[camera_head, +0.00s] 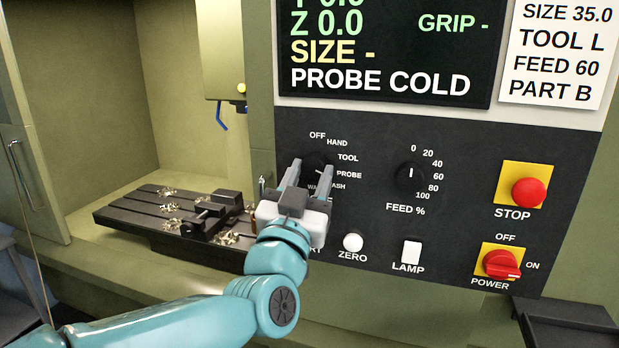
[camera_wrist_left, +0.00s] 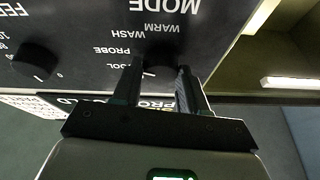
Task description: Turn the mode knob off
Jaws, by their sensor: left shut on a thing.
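The mode knob (camera_head: 314,169) is a small black knob on the dark control panel, ringed by the labels OFF, HAND, TOOL, PROBE, WASH and WARM. My left gripper (camera_head: 311,168) is shut on the knob, one finger on each side. In the left wrist view the dark knob (camera_wrist_left: 160,57) sits between the two fingertips (camera_wrist_left: 158,68), and the lettering is upside down. My right gripper is not in view.
To the right are the feed knob (camera_head: 410,175), the red stop button (camera_head: 529,192) and the red power switch (camera_head: 502,265). The white zero button (camera_head: 353,242) and lamp switch (camera_head: 411,251) lie below. A screen (camera_head: 385,50) reads PROBE COLD. A slotted table (camera_head: 150,218) stands left.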

